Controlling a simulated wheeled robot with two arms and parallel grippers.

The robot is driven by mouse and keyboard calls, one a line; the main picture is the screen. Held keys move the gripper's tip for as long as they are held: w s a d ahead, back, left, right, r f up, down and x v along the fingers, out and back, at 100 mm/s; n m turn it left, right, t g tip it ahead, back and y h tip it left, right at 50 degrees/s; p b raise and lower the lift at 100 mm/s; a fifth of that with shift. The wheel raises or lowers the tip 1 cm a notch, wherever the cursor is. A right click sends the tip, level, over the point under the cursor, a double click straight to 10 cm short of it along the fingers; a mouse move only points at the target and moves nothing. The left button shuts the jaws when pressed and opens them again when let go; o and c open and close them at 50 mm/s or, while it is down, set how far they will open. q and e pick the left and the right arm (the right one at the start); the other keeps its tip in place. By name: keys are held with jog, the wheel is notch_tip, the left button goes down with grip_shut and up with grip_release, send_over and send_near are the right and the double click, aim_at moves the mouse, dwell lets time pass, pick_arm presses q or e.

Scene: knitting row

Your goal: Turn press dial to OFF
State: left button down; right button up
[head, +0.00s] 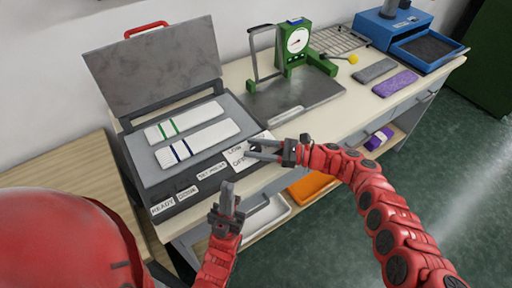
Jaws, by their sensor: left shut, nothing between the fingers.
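The press (133,162) stands at the left of the bench with its grey lid (155,68) raised. Its front strip carries labels reading READY, DONE and what looks like SET PRESS, with LOW and OFF labels (239,161) at the right end. My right gripper (248,149) is at that right end, its fingers apart and pointing left beside the LOW and OFF labels. The dial cannot be made out clearly there; the fingers partly cover that spot, so I cannot tell its setting or any contact. My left gripper (228,196) is shut and empty, pointing up in front of the press's front strip.
Two white striped strips (184,120) lie on the press bed. A green gauge stand (297,45) on a dark plate is to the right. Grey and purple pieces (395,83) and a blue machine (392,28) are farther right. An orange tray (310,187) sits below.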

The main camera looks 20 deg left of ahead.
jog(key=o, duration=0.3)
jog(key=d, duration=0.5)
jog(key=w+d+b, duration=0.1)
jog(key=d, duration=0.5)
jog(key=w+d+b, duration=0.1)
jog(key=d, duration=0.5)
jog(key=shift+w+d, duration=0.1)
jog(key=shift+w, duration=0.15)
